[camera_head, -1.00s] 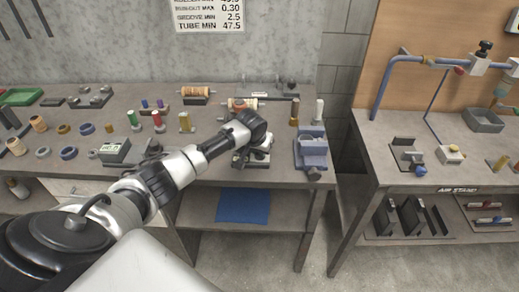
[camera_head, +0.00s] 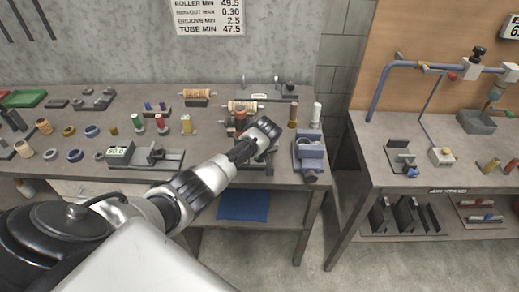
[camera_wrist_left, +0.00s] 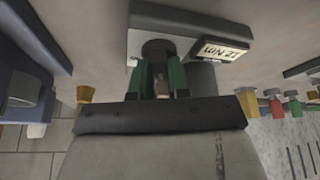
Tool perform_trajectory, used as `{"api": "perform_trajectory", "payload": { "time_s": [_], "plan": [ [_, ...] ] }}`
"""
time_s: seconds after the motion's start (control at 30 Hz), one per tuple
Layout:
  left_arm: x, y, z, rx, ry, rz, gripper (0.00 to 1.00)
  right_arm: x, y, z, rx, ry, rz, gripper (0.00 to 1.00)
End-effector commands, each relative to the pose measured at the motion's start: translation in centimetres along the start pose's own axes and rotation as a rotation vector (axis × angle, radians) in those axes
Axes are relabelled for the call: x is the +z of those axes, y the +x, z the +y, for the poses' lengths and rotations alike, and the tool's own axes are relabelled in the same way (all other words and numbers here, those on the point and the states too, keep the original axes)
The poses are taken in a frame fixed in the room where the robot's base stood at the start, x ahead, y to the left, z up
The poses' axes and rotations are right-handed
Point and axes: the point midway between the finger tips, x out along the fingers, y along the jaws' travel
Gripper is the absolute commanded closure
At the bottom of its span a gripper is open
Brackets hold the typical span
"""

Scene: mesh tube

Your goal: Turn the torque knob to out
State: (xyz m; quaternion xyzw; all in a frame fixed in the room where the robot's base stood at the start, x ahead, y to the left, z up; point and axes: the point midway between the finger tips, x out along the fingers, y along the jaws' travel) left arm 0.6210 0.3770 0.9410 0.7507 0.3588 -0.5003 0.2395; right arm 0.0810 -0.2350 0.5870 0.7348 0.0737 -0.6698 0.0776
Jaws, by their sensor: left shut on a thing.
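My left gripper (camera_wrist_left: 160,66) points at a grey device (camera_wrist_left: 134,42) with a tilted label (camera_wrist_left: 220,50) that seems to read "12 Nm". Its two green fingers are shut on a dark round knob (camera_wrist_left: 157,46) at the front of the device. In the head view my left gripper (camera_head: 258,152) is over the device near the bench's front edge, and my arm hides most of the device. The word "out" cannot be read in either view. My right gripper is not in view.
On the bench (camera_head: 215,158), a blue vise (camera_head: 311,152) stands just right of the gripper. A roller on a stand (camera_head: 243,106) is behind it. A gauge with a display (camera_head: 120,153) and several spools lie left. A second table (camera_head: 450,125) stands right, across a gap.

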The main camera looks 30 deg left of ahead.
Motion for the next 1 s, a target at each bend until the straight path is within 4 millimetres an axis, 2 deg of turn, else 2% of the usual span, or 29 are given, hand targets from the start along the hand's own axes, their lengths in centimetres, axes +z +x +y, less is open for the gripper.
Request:
{"api": "perform_trajectory", "payload": {
  "time_s": [0.2,0.5,1.0],
  "plan": [
    [0.5,0.3,0.1,-0.083,-0.19,-0.01,1.0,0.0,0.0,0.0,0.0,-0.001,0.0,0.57],
    [0.5,0.5,0.1,-0.185,-0.431,-0.009,1.0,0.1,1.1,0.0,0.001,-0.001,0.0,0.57],
    [0.4,0.4,0.1,-0.276,-0.645,-0.009,1.0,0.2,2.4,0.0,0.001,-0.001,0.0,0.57]
  ]
}}
